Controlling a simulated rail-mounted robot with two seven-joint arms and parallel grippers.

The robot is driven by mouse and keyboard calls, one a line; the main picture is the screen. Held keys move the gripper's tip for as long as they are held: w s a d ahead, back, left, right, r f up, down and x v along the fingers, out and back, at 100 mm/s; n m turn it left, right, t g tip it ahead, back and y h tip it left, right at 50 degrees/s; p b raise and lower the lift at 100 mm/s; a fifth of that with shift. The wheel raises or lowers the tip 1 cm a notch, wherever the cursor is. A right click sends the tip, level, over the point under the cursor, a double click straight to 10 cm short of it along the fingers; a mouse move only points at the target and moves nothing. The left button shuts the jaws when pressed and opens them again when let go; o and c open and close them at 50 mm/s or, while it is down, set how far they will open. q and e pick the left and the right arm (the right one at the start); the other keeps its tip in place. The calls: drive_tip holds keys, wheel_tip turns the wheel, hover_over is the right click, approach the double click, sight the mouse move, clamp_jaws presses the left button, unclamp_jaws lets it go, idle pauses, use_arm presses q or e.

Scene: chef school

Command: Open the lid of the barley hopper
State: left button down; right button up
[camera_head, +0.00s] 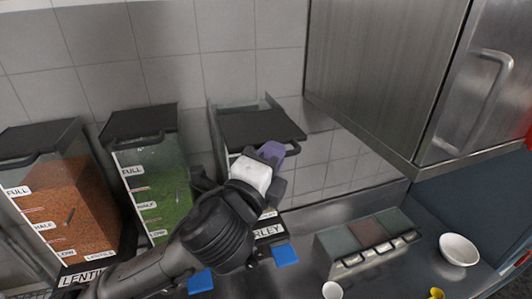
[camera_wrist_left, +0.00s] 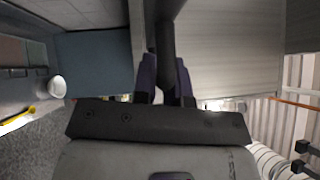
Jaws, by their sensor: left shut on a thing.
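The barley hopper (camera_head: 221,128) is a clear bin at the centre of the head view, with its label partly covered by my left arm. Its black lid (camera_head: 255,124) has a bar handle along the front edge. Clear panel edges show beside the lid; how far it is open I cannot tell. My left gripper (camera_head: 271,154), with purple fingertips, is at the lid's front edge. It is shut on the lid handle, which shows as a dark bar (camera_wrist_left: 165,35) between the fingers (camera_wrist_left: 166,75) in the left wrist view. My right gripper is not in view.
Lentil (camera_head: 85,195) and green-filled (camera_head: 165,185) hoppers stand to the left, lids down. A steel cabinet (camera_head: 385,70) hangs at the upper right. A compartmented container (camera_head: 365,240), a white bowl (camera_head: 459,249) and blue pieces (camera_head: 285,254) are on the counter.

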use_arm(q)
drive_tip(key=c, duration=1.2)
unclamp_jaws()
drive_tip(key=shift+o, duration=0.2)
drive_tip(key=b+v, duration=0.3)
drive_tip(key=v, duration=1)
drive_tip(key=shift+s+a, duration=0.15)
drive_tip(key=shift+s, duration=0.2)
